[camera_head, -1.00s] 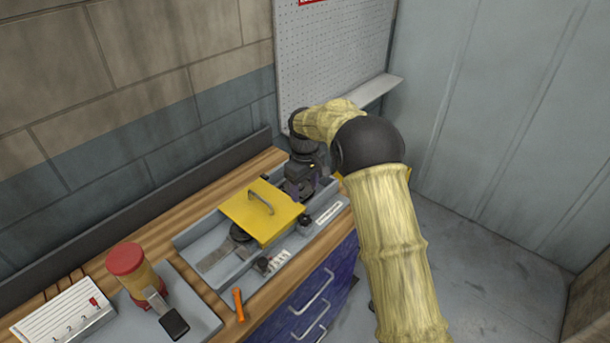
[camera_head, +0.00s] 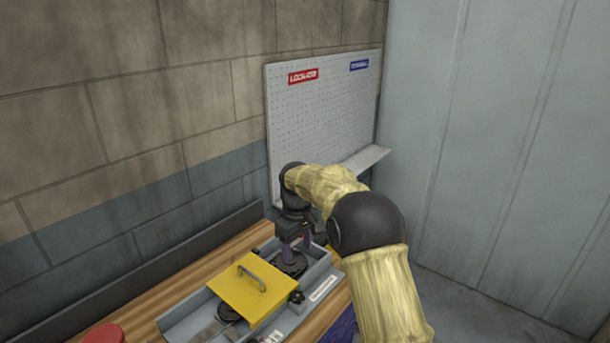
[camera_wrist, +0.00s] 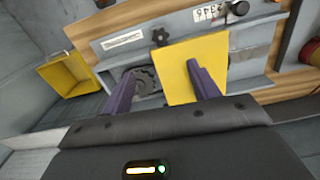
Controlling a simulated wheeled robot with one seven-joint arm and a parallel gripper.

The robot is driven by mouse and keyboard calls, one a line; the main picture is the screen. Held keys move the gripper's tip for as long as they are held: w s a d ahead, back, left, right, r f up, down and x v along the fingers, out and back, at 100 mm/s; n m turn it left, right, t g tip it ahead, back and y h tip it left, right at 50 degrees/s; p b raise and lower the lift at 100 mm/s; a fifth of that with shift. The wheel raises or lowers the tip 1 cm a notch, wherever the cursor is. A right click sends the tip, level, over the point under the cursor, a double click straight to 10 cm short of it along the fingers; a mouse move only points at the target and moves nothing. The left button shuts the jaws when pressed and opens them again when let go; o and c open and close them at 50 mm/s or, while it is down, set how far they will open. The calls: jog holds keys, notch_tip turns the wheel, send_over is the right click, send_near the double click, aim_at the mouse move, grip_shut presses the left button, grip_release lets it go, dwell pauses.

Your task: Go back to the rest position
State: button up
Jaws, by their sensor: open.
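My gripper (camera_head: 293,240) is above the right end of the grey tray fixture on the bench, by a dark round disc (camera_head: 289,263). In the wrist view its two purple fingers (camera_wrist: 158,85) are spread apart with nothing held between them. A yellow cover plate (camera_head: 250,289) with a metal handle lies on the fixture left of the gripper. The plate also shows in the wrist view (camera_wrist: 193,68), partly behind one finger. The disc in the wrist view (camera_wrist: 146,82) is partly behind the other finger.
The wooden bench (camera_head: 222,252) runs along the block wall. A pegboard (camera_head: 322,112) with red and blue labels and a small ledge (camera_head: 361,160) stands behind my arm. In the wrist view a yellow bin (camera_wrist: 67,75) sits beyond the bench. A red cap (camera_head: 104,334) shows at lower left.

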jog(key=s+d+m+t, duration=0.1)
jog(key=s+d+m, duration=0.2)
jog(key=s+d, duration=0.3)
jog(key=s+d+f+m, duration=0.1)
jog(key=s+d+m, duration=0.2)
jog(key=s, duration=1)
jog(key=s+d+m+t, duration=0.1)
jog(key=s+d+m, duration=0.2)
jog(key=s+d, duration=0.6)
jog(key=shift+s+d+f+m+t, duration=0.2)
jog(key=shift+d+f+m+t, duration=0.1)
jog(key=shift+f+m, duration=0.1)
